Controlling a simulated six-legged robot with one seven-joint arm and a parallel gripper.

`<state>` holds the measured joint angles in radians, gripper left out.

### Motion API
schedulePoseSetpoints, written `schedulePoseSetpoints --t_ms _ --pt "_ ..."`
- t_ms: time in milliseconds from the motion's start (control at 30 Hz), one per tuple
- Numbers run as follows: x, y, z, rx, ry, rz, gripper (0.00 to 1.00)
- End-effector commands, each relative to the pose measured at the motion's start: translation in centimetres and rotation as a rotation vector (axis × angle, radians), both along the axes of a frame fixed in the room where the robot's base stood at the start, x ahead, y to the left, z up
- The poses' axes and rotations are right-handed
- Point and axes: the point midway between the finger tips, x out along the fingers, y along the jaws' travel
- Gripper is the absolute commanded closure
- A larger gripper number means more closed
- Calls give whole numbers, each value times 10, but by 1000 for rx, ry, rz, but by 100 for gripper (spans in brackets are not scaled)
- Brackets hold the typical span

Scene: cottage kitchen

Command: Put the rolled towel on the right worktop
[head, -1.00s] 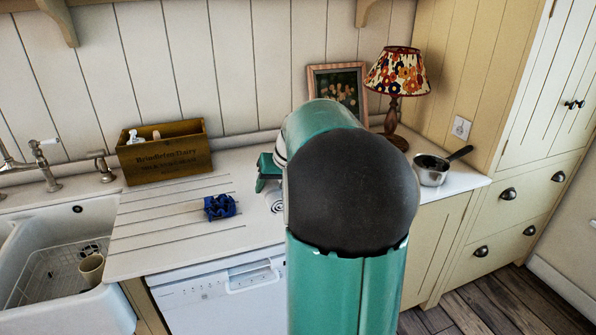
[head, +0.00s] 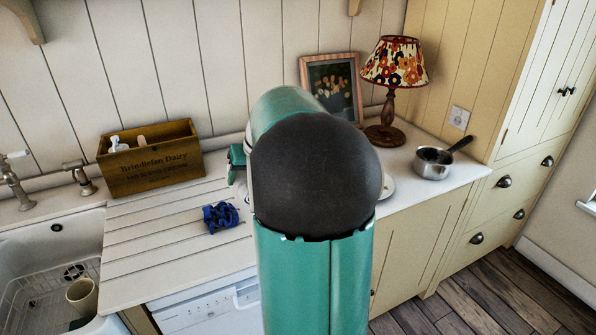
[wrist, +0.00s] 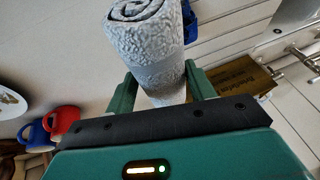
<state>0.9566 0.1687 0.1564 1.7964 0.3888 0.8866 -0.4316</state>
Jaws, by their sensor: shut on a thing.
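The rolled towel (wrist: 150,38) is pale grey-blue with a spiral end, seen in the wrist view. My gripper (wrist: 162,84) is shut on it, with one green finger on each side. In the head view my arm hides the towel, and only a green bit of my gripper (head: 238,163) shows at the arm's left edge. The right worktop (head: 410,190) is white and runs to the right of my arm, under a lamp and a saucepan. Part of it is hidden behind my arm.
A lamp (head: 390,100), a framed picture (head: 333,85) and a saucepan (head: 433,163) stand on the right worktop. A plate edge (head: 389,185) shows beside my arm. Left are a wooden crate (head: 150,160), a blue cloth (head: 220,217) and the sink (head: 45,255). Bare worktop lies before the lamp.

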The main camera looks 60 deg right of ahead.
Motion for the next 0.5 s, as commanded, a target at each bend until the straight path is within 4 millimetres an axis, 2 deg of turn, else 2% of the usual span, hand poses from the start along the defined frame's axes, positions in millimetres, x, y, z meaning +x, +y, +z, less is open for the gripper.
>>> schedulePoseSetpoints --t_ms 167,500 --pt "-5 -9 -4 2 1 -4 73" --pt "-16 -79 -37 4 2 -5 73"
